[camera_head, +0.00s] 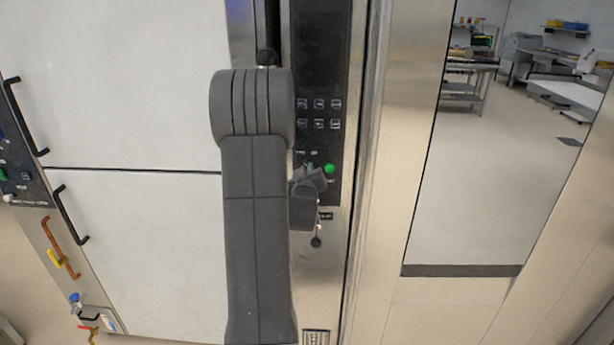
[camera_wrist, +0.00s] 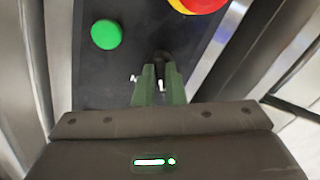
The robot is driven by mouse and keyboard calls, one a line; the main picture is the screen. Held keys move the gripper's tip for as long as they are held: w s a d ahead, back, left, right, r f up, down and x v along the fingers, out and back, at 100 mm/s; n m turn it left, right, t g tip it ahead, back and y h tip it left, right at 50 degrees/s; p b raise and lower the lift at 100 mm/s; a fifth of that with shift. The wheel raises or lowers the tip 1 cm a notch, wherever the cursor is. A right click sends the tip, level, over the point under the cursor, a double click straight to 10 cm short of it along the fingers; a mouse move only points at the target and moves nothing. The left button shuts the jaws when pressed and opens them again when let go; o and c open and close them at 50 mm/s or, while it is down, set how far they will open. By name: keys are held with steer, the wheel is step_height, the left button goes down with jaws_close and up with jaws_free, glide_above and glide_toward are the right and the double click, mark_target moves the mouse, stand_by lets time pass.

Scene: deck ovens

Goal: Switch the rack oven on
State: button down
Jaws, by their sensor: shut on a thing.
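The rack oven's dark control panel (camera_head: 320,60) runs down the steel front, with rows of small buttons and a green button (camera_head: 329,169) near its lower end. In the wrist view the green button (camera_wrist: 106,34) is at upper left and a red and yellow round button (camera_wrist: 202,4) is at the top edge. My gripper (camera_wrist: 159,76) has its green fingers closed on a small black knob (camera_wrist: 161,58) on the panel, with white marks on either side. In the head view my gripper (camera_head: 316,182) is at the panel's lower end, and my arm hides the knob.
Large pale oven doors (camera_head: 130,250) with black handles fill the left. A small dark round part (camera_head: 316,241) is on the steel below the panel.

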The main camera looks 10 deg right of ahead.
steer(key=m+b, duration=0.1)
steer(key=b, duration=0.2)
steer(key=m+b, duration=0.1)
steer(key=b, duration=0.1)
steer(key=shift+f+m+b, duration=0.35)
steer(key=shift+m+b, duration=0.05)
steer(key=m+b, duration=0.3)
steer(key=b, duration=0.2)
steer(key=shift+b, duration=0.35)
steer(key=m+b, duration=0.1)
steer(key=b, duration=0.1)
steer(key=m+b, duration=0.2)
steer(key=shift+r+m, duration=0.2)
steer(key=shift+m, duration=0.1)
steer(key=shift+r+m+b, duration=0.15)
steer(key=shift+m+b, duration=0.55)
steer(key=shift+b, duration=0.1)
steer(key=shift+r, duration=0.1)
steer(key=c, duration=1.5)
jaws_free()
